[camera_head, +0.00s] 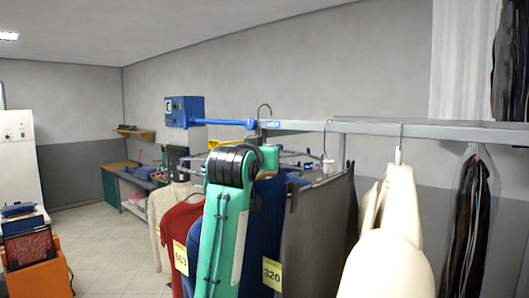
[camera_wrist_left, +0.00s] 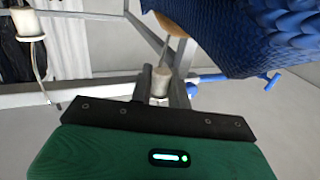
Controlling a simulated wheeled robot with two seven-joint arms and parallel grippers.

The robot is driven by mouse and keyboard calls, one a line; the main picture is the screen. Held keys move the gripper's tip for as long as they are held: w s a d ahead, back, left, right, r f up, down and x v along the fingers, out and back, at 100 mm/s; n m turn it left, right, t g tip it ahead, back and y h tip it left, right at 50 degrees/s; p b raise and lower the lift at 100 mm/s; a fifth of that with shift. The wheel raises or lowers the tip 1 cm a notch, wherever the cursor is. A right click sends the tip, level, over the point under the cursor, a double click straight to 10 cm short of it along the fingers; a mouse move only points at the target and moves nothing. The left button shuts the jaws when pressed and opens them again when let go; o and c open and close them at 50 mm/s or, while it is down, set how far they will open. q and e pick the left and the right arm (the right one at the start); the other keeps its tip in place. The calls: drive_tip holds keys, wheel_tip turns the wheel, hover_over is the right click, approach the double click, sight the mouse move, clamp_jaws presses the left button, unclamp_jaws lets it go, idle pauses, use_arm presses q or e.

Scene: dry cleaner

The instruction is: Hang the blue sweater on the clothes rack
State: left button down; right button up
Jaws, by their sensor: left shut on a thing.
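The blue sweater (camera_head: 266,215) shows in the head view behind my green left arm, which hides part of it. In the left wrist view, its knitted blue cloth (camera_wrist_left: 255,35) fills the upper right. My left gripper (camera_wrist_left: 163,85) is shut on the pale neck of a hanger (camera_wrist_left: 178,22) beside the sweater. In the head view the gripper is hidden behind the arm. A dark hanger hook (camera_head: 265,109) shows at the left end of the clothes rack rail (camera_head: 300,126); I cannot tell whether it rests on the rail. My right gripper is not in view.
A cream garment (camera_head: 392,235) and a dark garment (camera_head: 467,225) hang along the rail to the right. Red (camera_head: 178,222) and cream knitwear (camera_head: 161,211) and a grey garment (camera_head: 318,220) hang close around my arm. Open floor (camera_head: 105,250) lies to the left.

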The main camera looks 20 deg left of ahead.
use_arm(q)
drive_tip(key=shift+w+d, duration=0.1)
drive_tip(key=shift+w, duration=0.1)
drive_tip(key=shift+w+f, duration=0.1)
drive_tip(key=shift+w, duration=0.2)
drive_tip(key=shift+s+r, duration=0.25)
drive_tip(key=shift+s, duration=0.3)
drive_tip(key=shift+w+f, duration=0.1)
drive_tip(key=shift+w, duration=0.15)
drive_tip(key=shift+w+d, duration=0.1)
drive_tip(key=shift+w, duration=0.4)
drive_tip(key=shift+w+d, duration=0.2)
drive_tip(key=shift+w, duration=0.1)
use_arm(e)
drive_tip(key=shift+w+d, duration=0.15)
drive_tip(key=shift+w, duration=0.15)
use_arm(q)
drive_tip(key=shift+w, duration=0.1)
drive_tip(key=shift+s, duration=0.2)
drive_tip(key=shift+w, duration=0.2)
